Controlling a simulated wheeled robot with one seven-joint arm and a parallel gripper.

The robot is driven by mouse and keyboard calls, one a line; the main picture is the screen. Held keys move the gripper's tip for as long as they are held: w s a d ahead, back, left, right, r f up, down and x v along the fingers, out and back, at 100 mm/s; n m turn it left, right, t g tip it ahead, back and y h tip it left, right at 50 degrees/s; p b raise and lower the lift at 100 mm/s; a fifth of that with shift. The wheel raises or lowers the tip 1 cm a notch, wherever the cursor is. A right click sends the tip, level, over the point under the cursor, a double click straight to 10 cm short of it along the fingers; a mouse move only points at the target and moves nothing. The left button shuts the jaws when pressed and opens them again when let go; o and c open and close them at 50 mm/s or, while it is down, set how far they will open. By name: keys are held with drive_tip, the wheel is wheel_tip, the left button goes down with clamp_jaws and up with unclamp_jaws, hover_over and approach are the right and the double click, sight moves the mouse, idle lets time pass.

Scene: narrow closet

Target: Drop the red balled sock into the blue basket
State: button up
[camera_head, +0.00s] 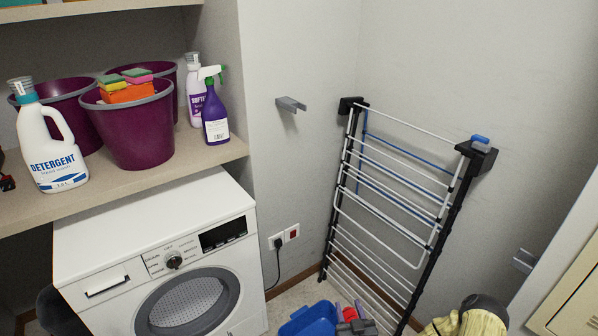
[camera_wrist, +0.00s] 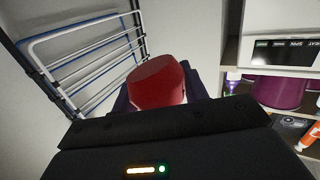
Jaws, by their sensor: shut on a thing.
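The red balled sock (camera_wrist: 157,82) shows in the wrist view as a rounded red shape between the dark fingers of my gripper (camera_wrist: 158,95). My gripper is shut on it and holds it in the air. The dark gripper body hides the lower part of that view.
A folding drying rack (camera_head: 395,200) leans at the wall. A white washing machine (camera_head: 150,250) stands left under a shelf with purple buckets (camera_head: 135,125), a detergent bottle (camera_head: 48,140) and a spray bottle (camera_head: 213,115). A yellow and dark object (camera_head: 475,318) is at the bottom right.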

drive_tip(key=w+f+y+b, duration=0.1)
drive_tip(key=w+f+b, duration=0.3)
drive_tip(key=f+b, duration=0.7)
drive_tip(key=w+f+n+y+b, duration=0.1)
drive_tip(key=w+f+b, duration=0.3)
drive_tip(key=f+b, duration=0.8)
drive_tip(key=w+f+n+g+y+b, duration=0.1)
drive_tip(key=w+f+b, duration=0.4)
drive_tip(key=f+b, duration=0.6)
drive_tip(key=b, duration=0.3)
drive_tip(key=shift+a+f+y, duration=0.2)
drive_tip(key=shift+y, duration=0.2)
wheel_tip(320, 180, down, 6)
drive_tip(key=b, duration=0.5)
